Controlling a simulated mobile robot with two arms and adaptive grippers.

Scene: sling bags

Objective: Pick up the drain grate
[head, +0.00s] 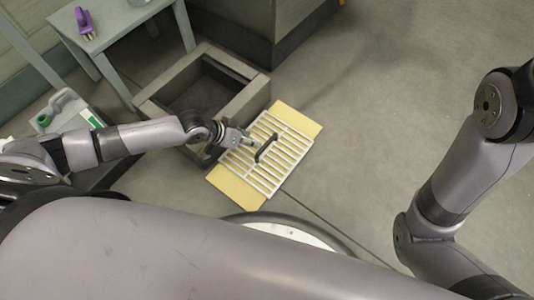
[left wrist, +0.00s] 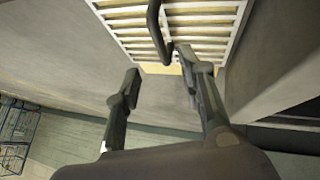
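The drain grate (head: 258,168) is a white slatted panel with a dark handle (head: 266,148) standing across its middle. It lies on a yellow board (head: 308,119) on the floor, to the right of an open drain pit. My left gripper (head: 254,148) is over the grate, close beside the handle. In the left wrist view the grate (left wrist: 200,22) is at the top, and the handle (left wrist: 157,28) hangs between the lines of the two fingers. There the left gripper (left wrist: 160,88) is open, with nothing between its fingertips. My right gripper is out of view.
The square drain pit (head: 201,88) has a raised concrete rim. A grey table (head: 125,20) with a purple object (head: 84,22) stands at the upper left. The floor (head: 400,90) to the right is clear.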

